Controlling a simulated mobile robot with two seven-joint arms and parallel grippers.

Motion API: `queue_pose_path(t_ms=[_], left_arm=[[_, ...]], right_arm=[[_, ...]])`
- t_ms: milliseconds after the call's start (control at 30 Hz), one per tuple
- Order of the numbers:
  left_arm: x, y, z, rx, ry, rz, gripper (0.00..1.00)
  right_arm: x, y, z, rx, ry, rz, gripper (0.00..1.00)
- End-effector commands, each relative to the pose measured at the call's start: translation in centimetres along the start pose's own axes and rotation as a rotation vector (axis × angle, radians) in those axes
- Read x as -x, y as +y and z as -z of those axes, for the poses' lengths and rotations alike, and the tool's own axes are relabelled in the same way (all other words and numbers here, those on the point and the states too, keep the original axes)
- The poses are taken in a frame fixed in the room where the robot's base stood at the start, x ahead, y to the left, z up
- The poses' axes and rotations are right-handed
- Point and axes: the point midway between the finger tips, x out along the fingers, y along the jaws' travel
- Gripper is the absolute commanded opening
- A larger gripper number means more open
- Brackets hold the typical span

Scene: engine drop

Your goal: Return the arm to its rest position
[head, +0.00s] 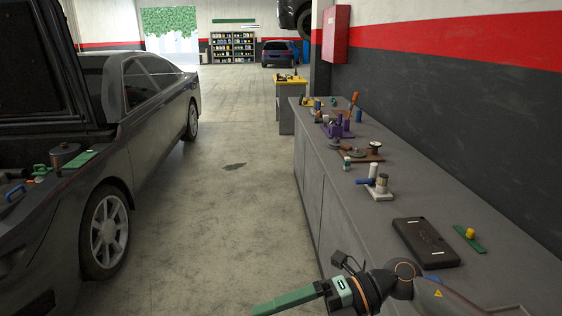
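My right gripper (262,309) comes in at the bottom right, with its arm bent over the front edge of the grey workbench (477,265). Its green fingers point left, out over the open floor. Only one long green finger shape shows, so I cannot tell whether the fingers are apart. I see nothing held at the visible part of the fingers. My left gripper is not in view.
On the bench are a black case (425,242), a green strip with a yellow knob (469,236), a white-based fixture (379,188) and several small parts further back. A dark car (135,150) with an open hood stands left.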

Motion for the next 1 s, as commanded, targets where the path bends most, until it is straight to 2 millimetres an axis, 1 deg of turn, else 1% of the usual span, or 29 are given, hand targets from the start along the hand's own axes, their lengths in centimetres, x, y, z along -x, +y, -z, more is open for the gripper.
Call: queue_pose_path(t_ms=[33,133,200,267,367,467,500,533,567,600,667,700,767,800,867,900,1000], left_arm=[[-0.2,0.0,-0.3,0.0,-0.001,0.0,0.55],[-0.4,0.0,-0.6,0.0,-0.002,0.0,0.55],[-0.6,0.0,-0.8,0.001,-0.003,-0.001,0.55],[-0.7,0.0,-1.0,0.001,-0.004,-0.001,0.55],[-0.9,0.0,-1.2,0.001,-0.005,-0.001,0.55],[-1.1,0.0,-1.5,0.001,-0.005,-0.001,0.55],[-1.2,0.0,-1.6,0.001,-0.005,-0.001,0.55],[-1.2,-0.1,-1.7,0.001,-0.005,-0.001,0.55],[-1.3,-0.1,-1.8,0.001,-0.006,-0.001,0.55],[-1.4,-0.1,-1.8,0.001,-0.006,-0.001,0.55],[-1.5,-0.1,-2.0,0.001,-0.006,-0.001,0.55],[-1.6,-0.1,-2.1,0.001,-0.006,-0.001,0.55],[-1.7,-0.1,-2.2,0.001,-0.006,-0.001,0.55],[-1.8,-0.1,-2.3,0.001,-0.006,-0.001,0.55],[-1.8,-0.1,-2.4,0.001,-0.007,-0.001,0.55],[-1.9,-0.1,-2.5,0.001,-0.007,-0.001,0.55],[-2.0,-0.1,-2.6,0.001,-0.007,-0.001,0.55]], right_arm=[[-1.3,0.3,0.2,-0.054,-0.032,-0.123,1.0],[-2.2,1.2,-0.6,-0.167,-0.129,-0.342,1.0],[-2.0,1.3,-1.4,-0.264,-0.211,-0.483,1.0],[-1.5,0.7,-2.2,-0.358,-0.291,-0.592,1.0],[-0.1,-1.5,-3.6,-0.532,-0.441,-0.751,1.0],[1.6,-5.4,-4.5,-0.728,-0.602,-0.876,1.0],[2.4,-7.5,-4.6,-0.813,-0.672,-0.915,1.0],[2.9,-9.2,-4.5,-0.877,-0.723,-0.941,1.0],[3.4,-10.9,-4.4,-0.943,-0.776,-0.963,1.0],[4.0,-13.4,-3.9,-1.033,-0.845,-0.988,1.0],[4.7,-17.4,-2.8,-1.173,-0.95,-1.014,1.0],[5.1,-20.2,-1.6,-1.269,-1.02,-1.024,1.0],[5.5,-24.3,0.5,-1.412,-1.121,-1.026,1.0],[5.7,-26.8,2.1,-1.502,-1.181,-1.022,1.0],[5.8,-30.0,4.7,-1.626,-1.261,-1.007,1.0],[5.7,-31.9,6.4,-1.7,-1.306,-0.994,1.0],[5.5,-35.3,10.2,-1.85,-1.394,-0.96,1.0]])
